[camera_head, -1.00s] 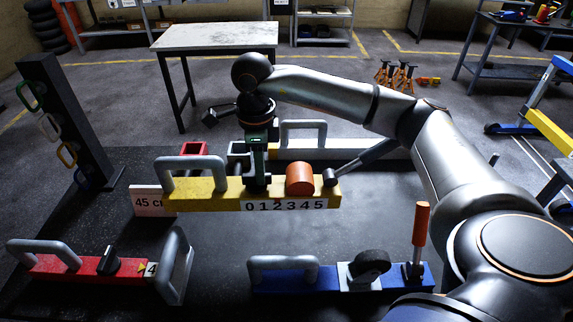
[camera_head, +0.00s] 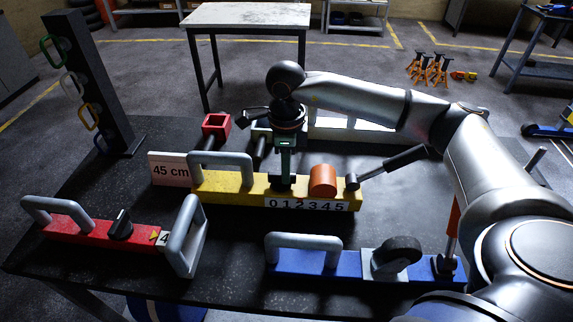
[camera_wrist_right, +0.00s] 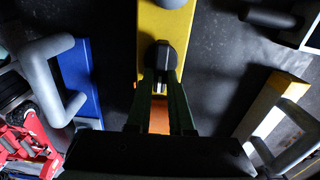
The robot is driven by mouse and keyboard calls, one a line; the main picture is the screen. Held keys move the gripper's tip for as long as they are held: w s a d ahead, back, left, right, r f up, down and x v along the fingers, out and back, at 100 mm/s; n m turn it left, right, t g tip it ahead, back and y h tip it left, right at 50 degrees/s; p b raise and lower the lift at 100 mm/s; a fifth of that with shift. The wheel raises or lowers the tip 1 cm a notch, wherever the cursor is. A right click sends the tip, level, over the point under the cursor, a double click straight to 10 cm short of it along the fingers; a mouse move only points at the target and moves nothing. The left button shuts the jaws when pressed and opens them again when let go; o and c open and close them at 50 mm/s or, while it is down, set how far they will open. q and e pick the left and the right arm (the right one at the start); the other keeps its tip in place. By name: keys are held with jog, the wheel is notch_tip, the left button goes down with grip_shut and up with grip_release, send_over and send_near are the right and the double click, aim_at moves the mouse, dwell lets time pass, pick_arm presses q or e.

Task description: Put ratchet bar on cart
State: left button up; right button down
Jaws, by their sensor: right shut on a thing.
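The ratchet bar looks to be the yellow bar (camera_head: 235,186) with a grey handle, an orange cylinder, a black-gripped lever and a "0 1 2 3 4 5" scale. My right gripper (camera_head: 283,180) reaches down from above and is shut on the bar's black knob. The wrist view shows the knob (camera_wrist_right: 160,58) between the fingers, with the yellow bar (camera_wrist_right: 166,22) running away from it. The bar is level over the black top (camera_head: 230,250); I cannot tell whether it touches. No cart can be clearly identified. My left gripper is out of view.
A red bar (camera_head: 85,232) lies front left and a blue bar (camera_head: 310,262) front right. A "45 cm" sign (camera_head: 170,169), a red socket (camera_head: 215,126) and a white bar (camera_head: 350,130) are behind. A post with coloured rings (camera_head: 90,85) stands at left. A grey table (camera_head: 248,15) stands beyond.

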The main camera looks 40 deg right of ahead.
jog(key=shift+w+f+b, duration=0.1)
jog(key=shift+f+b, duration=0.25)
jog(key=shift+f, duration=0.55)
jog(key=shift+r, duration=0.1)
jog(key=c, duration=0.8)
grip_release()
notch_tip(320, 180, up, 12)
